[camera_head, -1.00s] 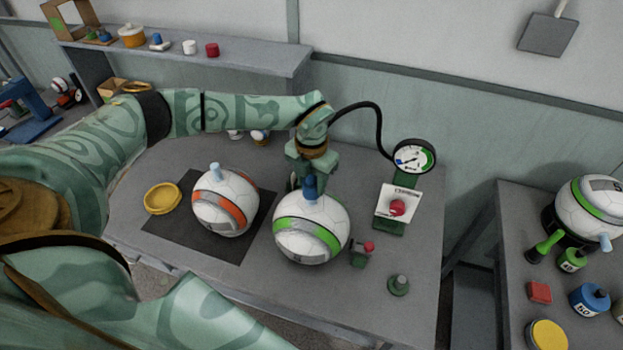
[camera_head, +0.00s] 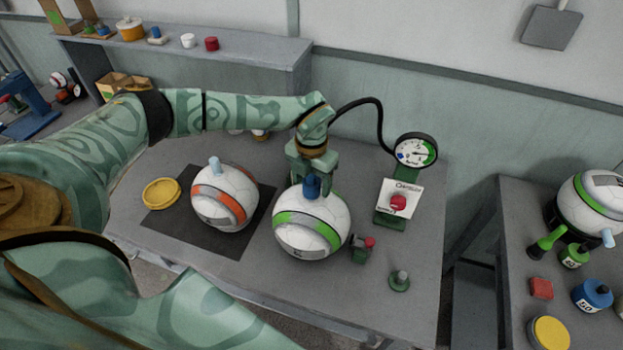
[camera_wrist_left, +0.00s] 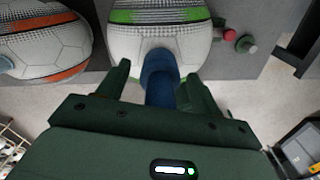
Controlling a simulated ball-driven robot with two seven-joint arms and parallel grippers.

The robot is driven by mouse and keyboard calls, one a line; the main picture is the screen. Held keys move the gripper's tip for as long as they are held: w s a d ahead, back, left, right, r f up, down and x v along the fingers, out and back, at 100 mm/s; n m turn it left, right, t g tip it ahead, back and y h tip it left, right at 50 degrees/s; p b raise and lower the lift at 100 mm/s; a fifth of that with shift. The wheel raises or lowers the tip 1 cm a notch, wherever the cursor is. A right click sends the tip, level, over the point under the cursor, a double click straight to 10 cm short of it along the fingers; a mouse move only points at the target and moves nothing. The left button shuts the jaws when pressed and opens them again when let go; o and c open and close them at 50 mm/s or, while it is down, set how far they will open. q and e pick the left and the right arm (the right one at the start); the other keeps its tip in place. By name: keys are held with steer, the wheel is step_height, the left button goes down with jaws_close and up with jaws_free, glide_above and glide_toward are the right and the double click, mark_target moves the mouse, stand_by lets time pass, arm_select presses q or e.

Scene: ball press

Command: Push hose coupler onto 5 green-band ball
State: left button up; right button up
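The green-band ball (camera_head: 312,238) sits on the grey bench, white with a green band. The blue hose coupler (camera_head: 312,187) stands upright on its top; the joint between them is too small to judge. My left gripper (camera_head: 310,176) is right above, fingers pointing down around the coupler. In the left wrist view, the coupler (camera_wrist_left: 160,78) lies between the spread fingers (camera_wrist_left: 155,80), with a clear gap on the left side; the ball (camera_wrist_left: 160,35) is beyond it. The ball's valve is hidden. My right gripper is out of view.
An orange-band ball (camera_head: 225,198) with a light blue plug sits on a dark mat beside a yellow dish (camera_head: 161,193). Right of the green-band ball are a gauge (camera_head: 416,151) with a black hose, a red button (camera_head: 398,202) and small fittings. Another green-band ball (camera_head: 592,205) is far right.

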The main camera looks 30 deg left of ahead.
arm_select(q)
step_height(320, 180, up, 16)
steer(key=shift+r, duration=0.15)
stand_by(0.4)
stand_by(0.4)
